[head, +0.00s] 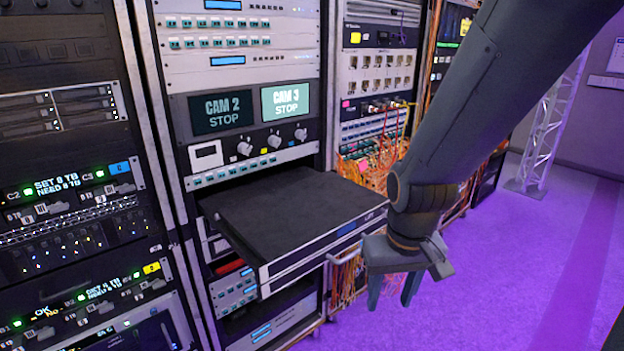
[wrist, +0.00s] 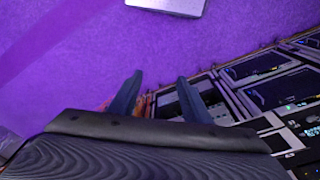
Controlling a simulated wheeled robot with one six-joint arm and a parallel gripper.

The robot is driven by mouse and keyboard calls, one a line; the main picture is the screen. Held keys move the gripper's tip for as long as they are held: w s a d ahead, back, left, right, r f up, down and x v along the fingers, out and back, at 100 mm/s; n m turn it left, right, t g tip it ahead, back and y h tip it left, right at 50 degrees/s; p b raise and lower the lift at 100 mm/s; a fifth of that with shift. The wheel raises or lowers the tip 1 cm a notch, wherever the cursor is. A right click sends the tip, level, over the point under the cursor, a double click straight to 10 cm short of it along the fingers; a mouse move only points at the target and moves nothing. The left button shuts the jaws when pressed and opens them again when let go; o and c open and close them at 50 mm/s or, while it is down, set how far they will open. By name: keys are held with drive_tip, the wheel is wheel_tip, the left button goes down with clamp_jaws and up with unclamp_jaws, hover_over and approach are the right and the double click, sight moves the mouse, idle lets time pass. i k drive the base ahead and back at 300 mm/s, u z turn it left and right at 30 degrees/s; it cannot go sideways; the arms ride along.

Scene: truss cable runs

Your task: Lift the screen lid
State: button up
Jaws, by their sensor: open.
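The screen lid (head: 300,207) is the flat dark top of a drawer unit pulled out of the middle rack. It lies flat and closed, with a pale front edge (head: 330,240) bearing small lettering and a blue strip. My gripper (head: 392,292) hangs fingers-down just right of the drawer's front right corner, apart from the lid as far as I can see. Its two fingers are spread with nothing between them. In the wrist view both fingers (wrist: 158,88) show over purple floor and rack edge; the lid is not clearly seen there.
Racks of equipment (head: 60,180) stand to the left and behind. Two screens reading CAM 2 and CAM 3 (head: 287,101) sit above the drawer. Orange cables (head: 375,165) hang behind my arm. A truss upright (head: 545,135) stands at the far right. Purple floor (head: 520,270) is clear on the right.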

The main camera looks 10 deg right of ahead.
sight(283, 228)
drive_tip(key=u, duration=1.55)
drive_tip(key=k, duration=1.25)
drive_tip(key=z, duration=1.65)
drive_tip(key=i, duration=0.5)
drive_tip(key=u, duration=0.1)
